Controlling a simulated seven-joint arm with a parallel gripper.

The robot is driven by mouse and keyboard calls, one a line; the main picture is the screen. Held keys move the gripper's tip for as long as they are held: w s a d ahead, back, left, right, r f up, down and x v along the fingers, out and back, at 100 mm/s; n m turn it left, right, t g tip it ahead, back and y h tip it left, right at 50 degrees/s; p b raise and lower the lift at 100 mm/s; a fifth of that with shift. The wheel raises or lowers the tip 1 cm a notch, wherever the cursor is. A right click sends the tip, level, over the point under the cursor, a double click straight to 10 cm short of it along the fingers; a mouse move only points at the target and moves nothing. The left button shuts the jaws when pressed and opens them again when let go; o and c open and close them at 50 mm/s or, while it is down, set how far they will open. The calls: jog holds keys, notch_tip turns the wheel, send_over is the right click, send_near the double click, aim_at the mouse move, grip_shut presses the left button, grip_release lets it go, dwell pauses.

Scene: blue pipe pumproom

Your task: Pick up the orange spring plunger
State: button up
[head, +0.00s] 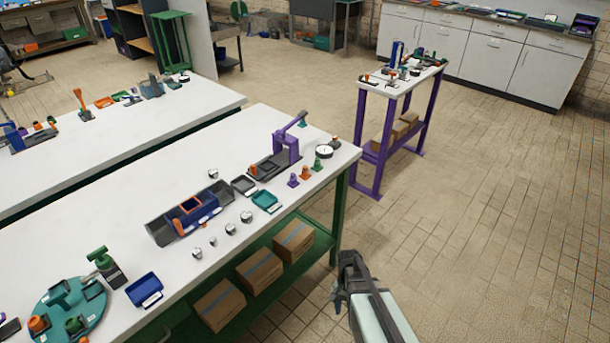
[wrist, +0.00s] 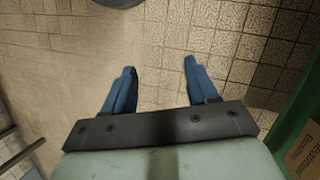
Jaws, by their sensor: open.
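Small orange-topped knob-like parts stand at the right end of the near white table; one is at the far corner (head: 335,142). My gripper (head: 346,283) is off the table's right end, over the floor, well apart from these parts. In the wrist view its two blue fingers (wrist: 160,68) are spread, with only floor tiles between them.
A purple stand (head: 364,150) is beyond. Tiled floor on the right is clear.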

jog(key=w+r+m+t, duration=0.4)
jog(key=w+r+m, duration=0.5)
jog(key=w+r, duration=2.2)
notch_tip(320, 180, up, 17)
jog(key=m, duration=0.3)
send_over(305, 167)
jog(key=f, duration=0.8)
jog(key=shift+w+d+f, duration=0.2)
jog(key=shift+d+f, duration=0.05)
jog(key=shift+f, duration=0.05)
jog(key=shift+s+a+f, duration=0.1)
jog(key=shift+a+f, duration=0.05)
jog(key=shift+f, duration=1.15)
jog(key=shift+s+a+f, duration=0.1)
jog(key=shift+f, duration=1.15)
grip_shut()
